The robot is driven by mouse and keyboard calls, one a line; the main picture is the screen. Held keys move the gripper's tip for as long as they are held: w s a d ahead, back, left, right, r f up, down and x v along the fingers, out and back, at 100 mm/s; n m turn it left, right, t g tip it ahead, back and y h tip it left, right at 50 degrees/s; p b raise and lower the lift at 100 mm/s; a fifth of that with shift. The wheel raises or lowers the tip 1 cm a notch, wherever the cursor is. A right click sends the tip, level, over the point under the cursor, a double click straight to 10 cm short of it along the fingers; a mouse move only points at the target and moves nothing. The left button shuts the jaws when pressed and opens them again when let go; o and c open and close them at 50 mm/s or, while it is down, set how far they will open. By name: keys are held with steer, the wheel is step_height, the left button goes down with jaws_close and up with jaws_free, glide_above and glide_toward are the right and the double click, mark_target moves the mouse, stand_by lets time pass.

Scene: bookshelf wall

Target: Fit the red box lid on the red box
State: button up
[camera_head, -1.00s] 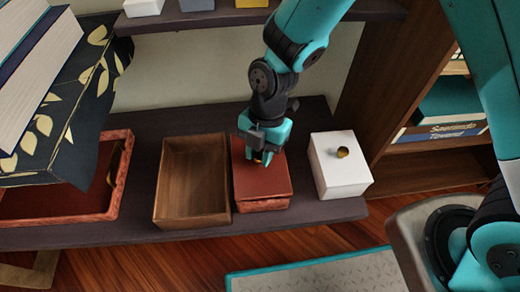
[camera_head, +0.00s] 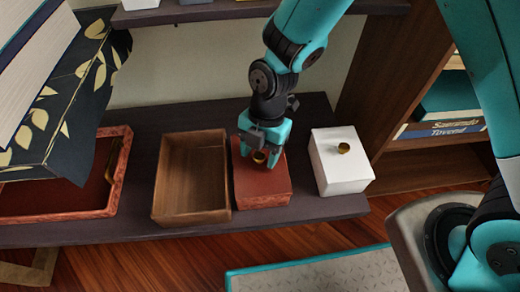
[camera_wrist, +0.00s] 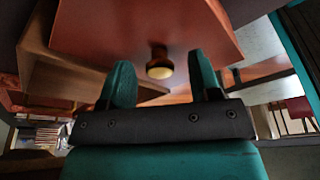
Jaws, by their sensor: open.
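The red box (camera_head: 264,202) stands on the dark shelf between the open brown box and the white box. The red box lid (camera_head: 270,180) lies on top of it and looks level, with its edges close to the box walls. The lid's brass knob (camera_head: 259,157) shows between my gripper's fingers. My gripper (camera_head: 265,160) points down over the lid with its fingers apart on either side of the knob. In the wrist view the fingers of my gripper (camera_wrist: 163,82) are spread and the knob (camera_wrist: 159,64) stands between them, with a gap on each side.
The open, empty brown box (camera_head: 192,214) is close on the left. The white box (camera_head: 340,175) with a brass knob is on the right. A red tray (camera_head: 60,215) and a dark leaf-patterned box (camera_head: 75,110) are at far left. The shelf's front edge is near.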

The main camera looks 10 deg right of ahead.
steer(key=p+v, duration=0.5)
steer(key=v, duration=0.7)
steer(key=s+d+r+m+t+y, duration=0.1)
steer(key=s+d+r+m, duration=0.4)
steer(key=r+m, duration=0.45)
steer(key=s+d+r+m+t+y, duration=0.1)
steer(key=s+d+r+m+t, duration=0.15)
steer(key=s+r+m, duration=0.7)
step_height(320, 180, up, 30)
steer(key=w+m+p, duration=0.1)
steer(key=m+p, duration=0.1)
steer(key=p, duration=3)
steer(key=shift+r+m+g, duration=0.25)
steer(key=shift+m+g, duration=0.05)
steer(key=shift+g, duration=0.15)
